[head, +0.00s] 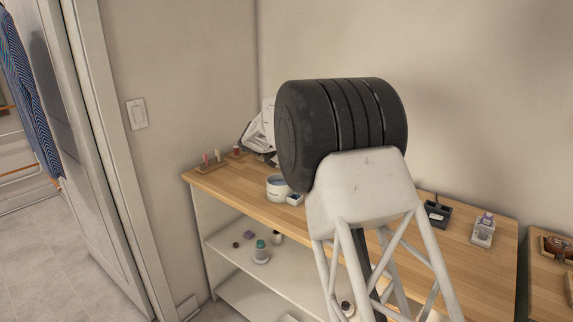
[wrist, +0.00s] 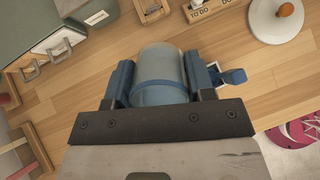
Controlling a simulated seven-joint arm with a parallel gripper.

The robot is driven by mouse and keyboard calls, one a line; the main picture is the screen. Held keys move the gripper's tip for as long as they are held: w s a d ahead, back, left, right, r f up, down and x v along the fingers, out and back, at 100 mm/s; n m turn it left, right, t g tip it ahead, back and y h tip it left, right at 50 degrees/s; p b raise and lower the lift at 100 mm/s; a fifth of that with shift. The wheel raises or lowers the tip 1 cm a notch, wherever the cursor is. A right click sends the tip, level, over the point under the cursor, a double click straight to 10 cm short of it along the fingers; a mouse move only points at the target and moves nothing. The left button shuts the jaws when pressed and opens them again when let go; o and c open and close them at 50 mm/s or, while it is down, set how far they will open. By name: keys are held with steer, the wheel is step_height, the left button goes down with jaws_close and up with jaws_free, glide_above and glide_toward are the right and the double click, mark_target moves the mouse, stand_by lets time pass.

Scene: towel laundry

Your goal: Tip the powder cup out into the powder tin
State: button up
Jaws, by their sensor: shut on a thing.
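My gripper (wrist: 161,78) has its blue fingers shut on a translucent, cloudy cup with a blue band (wrist: 160,62), which I take to be the powder cup. A small blue piece (wrist: 232,76) sticks out to the right of the fingers; I cannot tell if it belongs to the cup. The cup's contents and tilt cannot be made out. In the head view, a white round tub with a bluish inside (head: 276,190) stands on the wooden table, possibly the powder tin. My arm hides much of the table, and the gripper's fingers do not show there.
A dark tray (head: 437,214) and a white holder (head: 483,231) sit at the table's right. The wrist view shows a white lid with an orange knob (wrist: 268,28), a pink round thing (wrist: 296,132) and a green box (wrist: 30,25).

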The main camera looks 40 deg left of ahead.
steer(key=t, duration=0.2)
steer(key=r+t+h, duration=0.1)
steer(key=t, duration=0.3)
steer(key=shift+s+a+r+h, duration=0.1)
steer(key=shift+s+r+h, duration=0.15)
steer(key=shift+r+h, duration=0.15)
steer(key=t, duration=0.2)
steer(key=shift+s+r+t+h, duration=0.25)
steer(key=shift+t+h, duration=0.15)
steer(key=shift+s+a+r+t+h, duration=0.1)
steer(key=shift+s+r+t+h, duration=0.1)
steer(key=shift+t, duration=0.55)
steer(key=shift+s+a+r+t+h, duration=0.1)
steer(key=shift+s+t+h, duration=0.1)
steer(key=shift+t, duration=0.6)
steer(key=shift+s+r+t+h, duration=0.1)
steer(key=shift+s+t+h, duration=0.1)
steer(key=shift+t, duration=0.55)
steer(key=shift+t, duration=0.3)
steer(key=shift+g, duration=0.5)
